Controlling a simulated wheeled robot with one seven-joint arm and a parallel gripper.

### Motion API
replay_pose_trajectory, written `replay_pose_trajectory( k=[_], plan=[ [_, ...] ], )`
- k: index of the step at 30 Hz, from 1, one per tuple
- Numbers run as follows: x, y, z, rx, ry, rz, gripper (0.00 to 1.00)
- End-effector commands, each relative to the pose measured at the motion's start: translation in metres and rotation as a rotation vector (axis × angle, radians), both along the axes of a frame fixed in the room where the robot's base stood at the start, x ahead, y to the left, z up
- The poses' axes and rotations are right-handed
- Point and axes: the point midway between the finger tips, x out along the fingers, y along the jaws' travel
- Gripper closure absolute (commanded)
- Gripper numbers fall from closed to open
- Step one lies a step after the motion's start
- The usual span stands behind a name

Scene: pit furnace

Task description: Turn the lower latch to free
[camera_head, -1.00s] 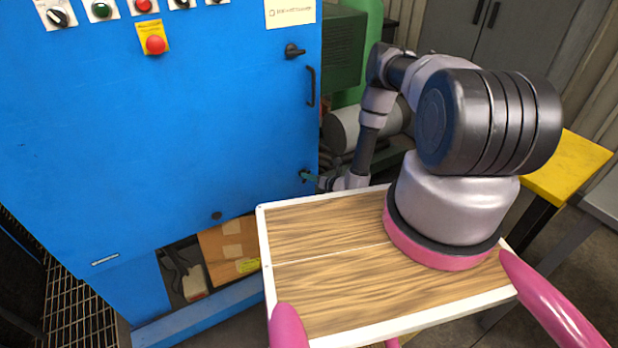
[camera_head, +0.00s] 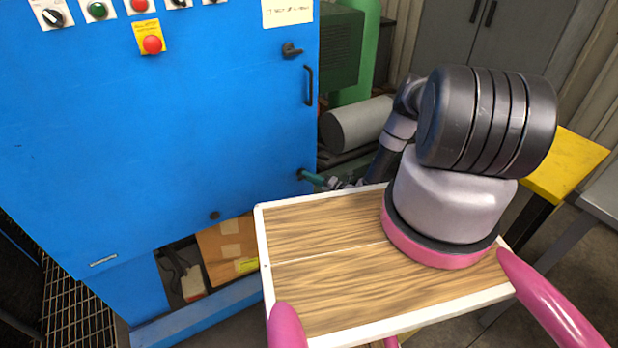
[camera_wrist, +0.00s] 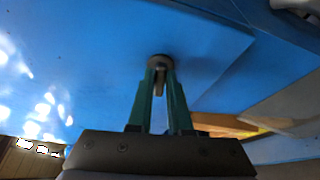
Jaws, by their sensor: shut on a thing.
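The lower latch (camera_wrist: 159,62) is a small dark round knob with a lever on the blue cabinet door, below the door handle. In the wrist view my gripper's green fingers (camera_wrist: 159,88) reach up to it and are closed on its lever. In the head view my gripper (camera_head: 307,176) meets the door near its right edge, and the latch is mostly hidden behind the fingers. The upper latch (camera_head: 291,50) is a dark knob with its lever pointing right.
The blue cabinet (camera_head: 170,120) has a vertical handle (camera_head: 308,86) between the latches. My wooden-topped base fills the foreground. A grey cylinder (camera_head: 358,124) lies behind my arm. A yellow table (camera_head: 567,172) stands at the right.

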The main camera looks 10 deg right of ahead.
Motion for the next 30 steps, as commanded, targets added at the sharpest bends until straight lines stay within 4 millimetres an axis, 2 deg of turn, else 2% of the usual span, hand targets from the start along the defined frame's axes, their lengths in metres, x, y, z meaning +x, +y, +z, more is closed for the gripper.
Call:
replay_pose_trajectory(
  k=[10,28,29,30],
  plan=[
    [-0.0002,-0.0008,-0.0028,0.147,0.049,-0.002,1.00],
    [-0.0007,-0.0002,-0.0032,0.179,0.061,0.000,1.00],
    [-0.0007,-0.0002,-0.0031,0.179,0.061,0.000,0.71],
    [-0.0007,-0.0002,-0.0032,0.179,0.060,0.000,0.56]
  ],
)
